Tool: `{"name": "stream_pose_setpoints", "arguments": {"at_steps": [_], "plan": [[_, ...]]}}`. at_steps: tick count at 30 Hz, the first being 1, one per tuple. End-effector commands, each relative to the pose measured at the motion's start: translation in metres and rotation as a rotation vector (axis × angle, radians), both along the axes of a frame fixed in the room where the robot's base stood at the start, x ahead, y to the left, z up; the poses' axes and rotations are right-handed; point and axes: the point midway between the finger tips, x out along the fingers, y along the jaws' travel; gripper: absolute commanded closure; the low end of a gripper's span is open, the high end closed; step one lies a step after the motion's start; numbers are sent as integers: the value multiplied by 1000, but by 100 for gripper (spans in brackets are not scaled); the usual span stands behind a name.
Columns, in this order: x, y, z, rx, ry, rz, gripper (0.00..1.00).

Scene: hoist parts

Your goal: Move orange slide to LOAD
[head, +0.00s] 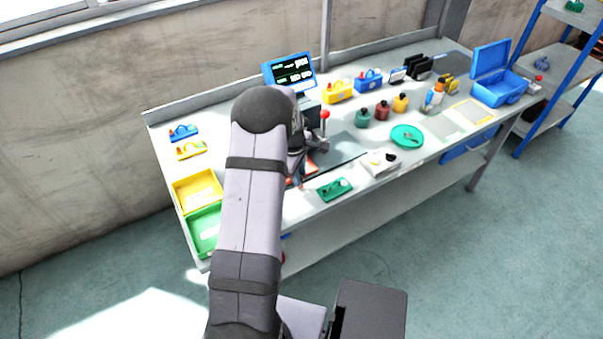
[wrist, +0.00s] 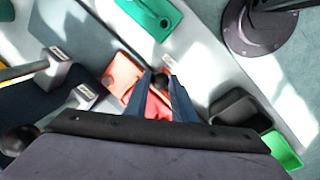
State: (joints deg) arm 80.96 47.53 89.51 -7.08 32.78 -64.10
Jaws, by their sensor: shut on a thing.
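The orange slide (wrist: 122,72) shows in the wrist view as a flat orange plate, with a redder part (wrist: 155,106) between my fingers. It also shows in the head view as an orange patch (head: 307,170), mostly hidden by my arm. My gripper (wrist: 161,80) is over it, its two fingers shut on a small dark knob that appears to belong to the slide. In the head view my arm hides the fingers. A small pale label lies just beyond the fingertips, too small to read. I cannot tell which mark is LOAD.
A green plate (head: 335,189) lies right of the slide. A lever with a red ball (head: 325,115) and a blue-framed screen (head: 289,72) stand behind. Yellow (head: 181,192) and green (head: 200,243) trays lie at the left. A white block (head: 379,164) and green dish (head: 406,136) are further right.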

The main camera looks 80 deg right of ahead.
Motion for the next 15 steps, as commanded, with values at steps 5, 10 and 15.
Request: {"name": "stream_pose_setpoints", "arguments": {"at_steps": [5, 10, 15], "plan": [[0, -1, 0, -1, -1, 0, 59], [0, 0, 0, 0, 0, 0, 59], [0, 0, 3, -1, -1, 0, 59]]}}
